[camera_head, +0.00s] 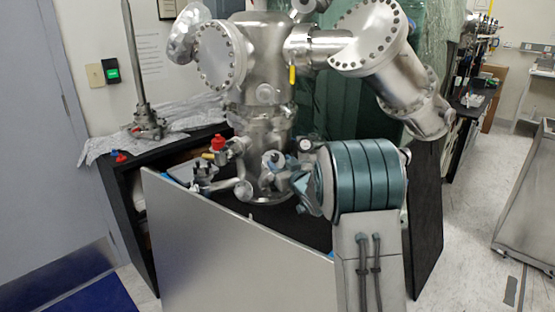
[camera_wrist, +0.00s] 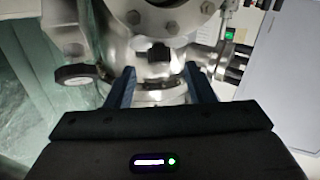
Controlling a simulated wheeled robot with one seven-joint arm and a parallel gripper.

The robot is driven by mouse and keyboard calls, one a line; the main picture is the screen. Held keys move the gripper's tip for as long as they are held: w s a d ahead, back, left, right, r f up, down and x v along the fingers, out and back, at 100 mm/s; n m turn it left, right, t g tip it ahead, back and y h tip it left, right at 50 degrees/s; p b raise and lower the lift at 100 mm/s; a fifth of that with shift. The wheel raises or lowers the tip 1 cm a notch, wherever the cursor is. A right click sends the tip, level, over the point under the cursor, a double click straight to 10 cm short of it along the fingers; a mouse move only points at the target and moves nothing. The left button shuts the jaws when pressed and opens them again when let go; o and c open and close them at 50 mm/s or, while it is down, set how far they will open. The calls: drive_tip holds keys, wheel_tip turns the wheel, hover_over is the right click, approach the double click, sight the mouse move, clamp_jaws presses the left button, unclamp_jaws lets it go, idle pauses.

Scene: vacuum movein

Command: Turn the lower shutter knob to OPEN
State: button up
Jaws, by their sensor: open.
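In the wrist view a small black knob-like part (camera_wrist: 158,53) sits on the steel chamber body, framed between my fingers. It may be the lower shutter knob; no OPEN marking is readable. My gripper (camera_wrist: 162,86) is open, its two blue fingers pointing at the chamber with a visible gap between them and nothing clearly held. A round dark-rimmed fitting (camera_wrist: 80,74) lies left of the fingers. In the head view the steel chamber (camera_head: 262,75) stands behind my teal arm, and the fingertips cannot be made out clearly among the fittings.
A red-capped valve (camera_head: 218,143) and other fittings stick out at the chamber's lower left. A large flanged steel tube (camera_head: 385,55) slopes down to the right. A metal panel (camera_head: 235,245) stands in front. Open floor (camera_head: 468,225) lies to the right.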

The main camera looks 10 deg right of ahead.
sight(275, 158)
drive_tip(key=shift+x, duration=1.35)
drive_tip(key=c, duration=1)
